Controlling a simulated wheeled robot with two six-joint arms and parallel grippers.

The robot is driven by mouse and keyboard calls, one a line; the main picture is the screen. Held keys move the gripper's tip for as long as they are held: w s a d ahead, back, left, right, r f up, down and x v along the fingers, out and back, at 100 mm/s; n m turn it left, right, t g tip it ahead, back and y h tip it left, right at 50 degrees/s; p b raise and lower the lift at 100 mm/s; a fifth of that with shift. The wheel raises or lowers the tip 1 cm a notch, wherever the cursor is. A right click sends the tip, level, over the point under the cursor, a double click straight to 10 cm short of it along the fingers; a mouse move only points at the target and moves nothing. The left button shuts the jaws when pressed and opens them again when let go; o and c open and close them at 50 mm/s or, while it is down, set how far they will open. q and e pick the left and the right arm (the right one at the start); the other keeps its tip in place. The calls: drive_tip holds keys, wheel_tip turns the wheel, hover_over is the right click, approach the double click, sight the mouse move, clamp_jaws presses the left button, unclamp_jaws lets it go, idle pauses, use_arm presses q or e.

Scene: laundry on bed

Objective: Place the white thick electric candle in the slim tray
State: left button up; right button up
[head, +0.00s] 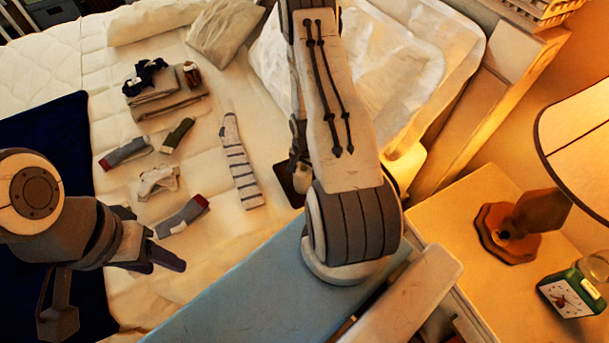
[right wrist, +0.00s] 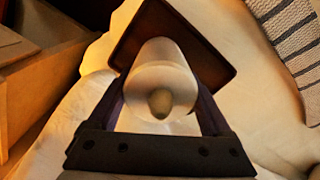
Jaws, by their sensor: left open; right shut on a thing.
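The white thick candle (right wrist: 160,85) stands between the fingers of my right gripper (right wrist: 160,107), which is shut on it. Its top with the wick faces the right wrist camera. A dark brown square tray (right wrist: 210,52) lies just beyond the candle, which covers part of it. I cannot tell if the candle touches the tray. In the head view the candle (head: 303,178) and the tray (head: 288,187) show only in part beside my right arm, which hides the rest. My left gripper (head: 157,242) is open and empty over the left of the bed.
Several socks, such as a striped one (head: 240,165), and folded clothes (head: 165,95) lie on the bed (head: 225,220). Pillows (head: 375,55) are at the back. A nightstand (head: 475,250) with a lamp (head: 510,225) and a green clock (head: 570,295) stands at right.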

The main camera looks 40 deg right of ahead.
drive_tip(key=shift+f, duration=0.1)
drive_tip(key=shift+f, duration=0.15)
drive_tip(key=o, duration=1.3)
wheel_tip(320, 180, up, 12)
drive_tip(key=p, duration=1.1)
drive_tip(key=shift+r, duration=0.2)
drive_tip(key=w+a+r+n, duration=0.3)
drive_tip(key=a+r+n, duration=0.8)
drive_tip(key=a+r, duration=1.05)
drive_tip(key=s+a+r+n, duration=0.5)
drive_tip(key=s+r, duration=0.1)
drive_tip(key=s, duration=0.3)
drive_tip(key=s+a+r+n+y, duration=0.1)
drive_tip(key=s+a+r+n, duration=0.3)
drive_tip(key=s+r, duration=0.3)
drive_tip(key=shift+s+a+r+n, duration=0.25)
drive_tip(key=shift+s+a+n, duration=0.15)
drive_tip(key=shift+s+n, duration=0.65)
